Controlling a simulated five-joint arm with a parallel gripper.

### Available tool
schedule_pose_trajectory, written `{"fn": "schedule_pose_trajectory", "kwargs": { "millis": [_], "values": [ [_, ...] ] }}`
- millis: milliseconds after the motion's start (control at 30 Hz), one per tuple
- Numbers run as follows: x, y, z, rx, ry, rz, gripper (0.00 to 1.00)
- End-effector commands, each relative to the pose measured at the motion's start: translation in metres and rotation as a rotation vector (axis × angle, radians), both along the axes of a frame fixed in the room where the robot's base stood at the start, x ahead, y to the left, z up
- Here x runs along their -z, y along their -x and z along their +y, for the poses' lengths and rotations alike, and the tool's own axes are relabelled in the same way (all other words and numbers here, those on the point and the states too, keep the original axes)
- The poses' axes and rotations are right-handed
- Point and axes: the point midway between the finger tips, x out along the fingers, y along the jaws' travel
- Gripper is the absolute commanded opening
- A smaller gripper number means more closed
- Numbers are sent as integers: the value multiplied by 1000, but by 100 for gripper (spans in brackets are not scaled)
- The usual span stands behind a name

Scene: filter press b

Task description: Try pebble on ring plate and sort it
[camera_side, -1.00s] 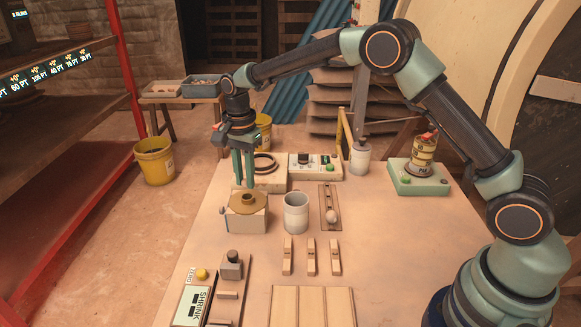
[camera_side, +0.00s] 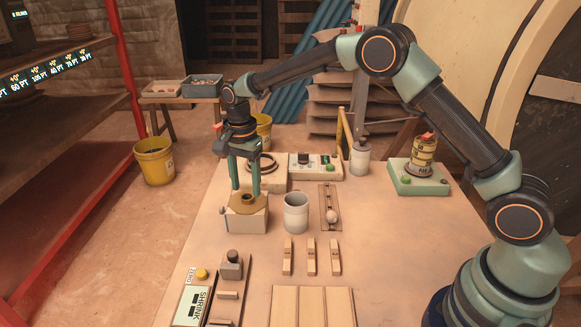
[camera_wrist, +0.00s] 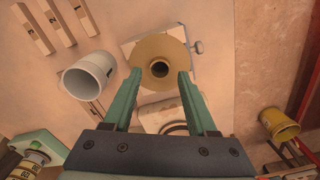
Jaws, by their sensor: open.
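A brass ring plate (camera_side: 247,202) with a raised collar sits on a pale block (camera_side: 246,220); in the wrist view the ring plate (camera_wrist: 148,50) shows a dark round centre, and I cannot tell what lies inside it. My gripper (camera_side: 246,189) is open, pointing down over the ring plate. In the wrist view my gripper (camera_wrist: 160,75) has a finger on each side of the collar, with nothing visibly held. A pale round pebble (camera_side: 332,216) lies at the near end of a narrow slotted strip (camera_side: 328,195), right of a grey-white cup (camera_side: 296,213).
Several small wooden blocks (camera_side: 311,257) stand in front of the cup. A sectioned wooden tray (camera_side: 312,305) and a panel marked SHRINK (camera_side: 193,305) lie at the near edge. A device with a green button (camera_side: 316,166) and a green-based device (camera_side: 419,183) stand behind.

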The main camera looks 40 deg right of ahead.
Motion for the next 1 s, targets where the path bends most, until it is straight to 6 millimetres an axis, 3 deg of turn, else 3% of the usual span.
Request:
{"fn": "schedule_pose_trajectory", "kwargs": {
  "millis": [267,700,1000],
  "values": [
    [-19,-1,0,0,0,-3,58],
    [-102,0,0,0,0,-3,58],
    [-121,0,0,0,0,0,58]
  ]
}}
